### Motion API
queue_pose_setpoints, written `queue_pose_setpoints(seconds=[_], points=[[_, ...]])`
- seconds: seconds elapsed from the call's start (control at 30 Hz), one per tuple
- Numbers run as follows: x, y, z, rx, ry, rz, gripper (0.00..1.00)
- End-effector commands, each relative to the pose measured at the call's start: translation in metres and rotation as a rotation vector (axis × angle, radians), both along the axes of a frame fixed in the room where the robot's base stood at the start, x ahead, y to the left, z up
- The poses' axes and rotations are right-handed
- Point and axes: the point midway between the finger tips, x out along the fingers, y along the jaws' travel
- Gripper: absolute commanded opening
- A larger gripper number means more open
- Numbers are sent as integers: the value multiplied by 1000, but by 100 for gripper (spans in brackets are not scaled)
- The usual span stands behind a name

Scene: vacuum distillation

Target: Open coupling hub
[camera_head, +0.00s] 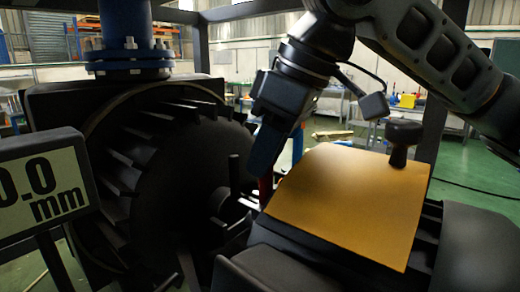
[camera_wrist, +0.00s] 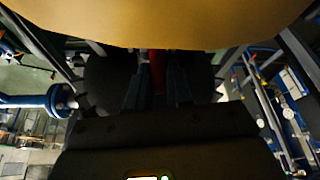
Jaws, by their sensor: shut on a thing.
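My gripper (camera_head: 272,160) points down beside the near left edge of a yellow cover (camera_head: 350,205) with a black knob (camera_head: 401,138) on top. Its blue fingers are shut on a slim red part (camera_head: 266,190), which shows just below them. In the wrist view the red part (camera_wrist: 157,75) stands between the two fingers (camera_wrist: 157,95). A dark hub with several rods (camera_head: 222,207) sits left of the fingers, in front of a large finned black housing (camera_head: 150,165). I cannot tell how the red part joins the hub; its lower end is hidden.
A gauge reading "0.0 mm" (camera_head: 45,190) stands at the left edge. A blue flanged pipe (camera_head: 130,45) rises above the finned housing. Dark frame posts (camera_head: 202,48) stand behind. Workbenches and open green floor lie farther back.

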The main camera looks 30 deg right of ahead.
Motion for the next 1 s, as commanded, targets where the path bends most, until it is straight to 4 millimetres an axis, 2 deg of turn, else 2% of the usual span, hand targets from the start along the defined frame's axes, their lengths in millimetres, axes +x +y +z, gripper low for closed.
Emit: queue_pose_setpoints(seconds=[0.13, 0.17, 0.43, 0.77, 1.0], points=[[0, 0, 0, -1, 0, 0, 0], [0, 0, 0, -1, 0, 0, 21], [0, 0, 0, -1, 1, 0, 46], [-2, -1, 6, -1, 0, 0, 46], [-13, -9, 40, -1, -2, 0, 46]])
